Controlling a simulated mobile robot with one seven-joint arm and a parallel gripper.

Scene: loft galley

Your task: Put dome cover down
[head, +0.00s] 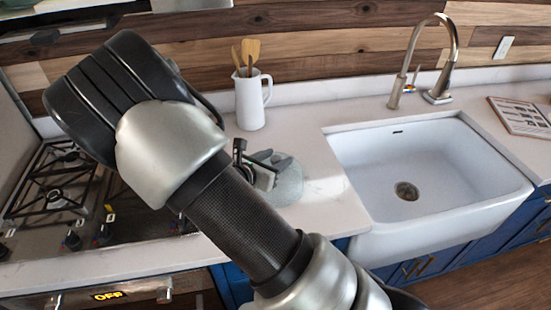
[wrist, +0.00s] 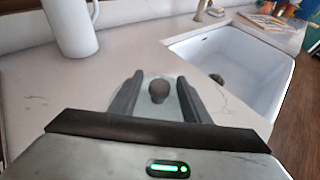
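The dome cover (head: 288,186) is a pale, see-through dome on the white counter, between the stove and the sink. In the wrist view its dark round knob (wrist: 158,88) shows between my fingers, with the clear dome (wrist: 172,80) around and below it. My gripper (wrist: 159,78) is over the dome with its two dark fingers spread, one on each side of the knob. A gap shows between the knob and each finger. In the head view my gripper (head: 262,166) is partly hidden by my arm, which also covers part of the dome.
A white pitcher (head: 249,103) with wooden utensils stands behind the dome, near the wall. The white sink (head: 400,160) with a tall faucet (head: 447,60) is to the right. The gas stove (head: 60,185) is at left. A book or board (head: 520,115) lies at far right.

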